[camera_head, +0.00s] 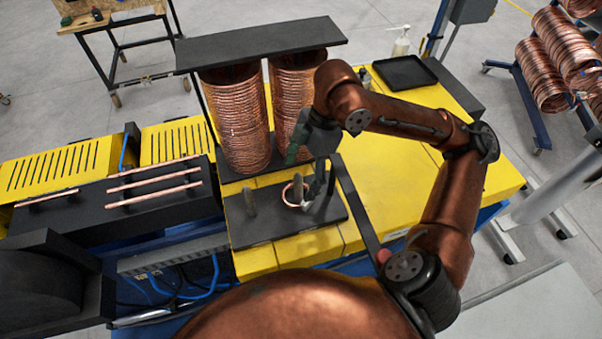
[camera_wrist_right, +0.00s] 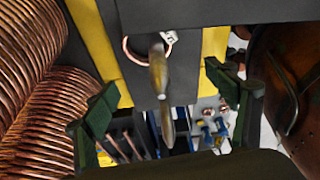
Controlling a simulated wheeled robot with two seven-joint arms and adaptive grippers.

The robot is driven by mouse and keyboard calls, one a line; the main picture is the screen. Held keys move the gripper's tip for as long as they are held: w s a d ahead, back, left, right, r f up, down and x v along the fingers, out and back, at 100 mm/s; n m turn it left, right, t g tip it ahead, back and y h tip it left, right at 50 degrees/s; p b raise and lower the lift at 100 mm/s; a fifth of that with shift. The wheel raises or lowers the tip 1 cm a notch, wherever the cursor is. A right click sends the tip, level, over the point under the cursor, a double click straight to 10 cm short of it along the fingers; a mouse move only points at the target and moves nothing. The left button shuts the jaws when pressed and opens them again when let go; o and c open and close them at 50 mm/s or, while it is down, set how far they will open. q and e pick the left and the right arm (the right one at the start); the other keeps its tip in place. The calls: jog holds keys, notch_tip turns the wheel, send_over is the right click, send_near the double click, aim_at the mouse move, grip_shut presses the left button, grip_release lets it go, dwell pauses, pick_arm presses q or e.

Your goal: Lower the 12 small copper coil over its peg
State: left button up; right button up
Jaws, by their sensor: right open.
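The small copper coil (camera_head: 284,196) is a thin ring low on the dark plate (camera_head: 325,211) of the yellow bench. It appears to surround the base of the right-hand peg (camera_head: 299,184); my gripper partly hides that spot. In the right wrist view the coil (camera_wrist_right: 127,50) also shows at the far end of a peg (camera_wrist_right: 158,76) that points toward the camera. A second peg (camera_head: 249,201) stands to the left, with no ring visible on it. My right gripper (camera_wrist_right: 165,98) is open and empty, its green fingers apart above the peg. My left gripper is not in view.
Two tall stacks of copper coils (camera_head: 234,120) (camera_head: 299,90) stand close behind the plate under a black board (camera_head: 262,43). Copper tubes (camera_head: 153,195) lie on a black machine at left. A black tray (camera_head: 404,72) and bottle (camera_head: 401,44) are at the back right.

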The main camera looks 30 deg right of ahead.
jog(key=shift+r, duration=0.1)
jog(key=v, duration=1.2)
dwell(0.4)
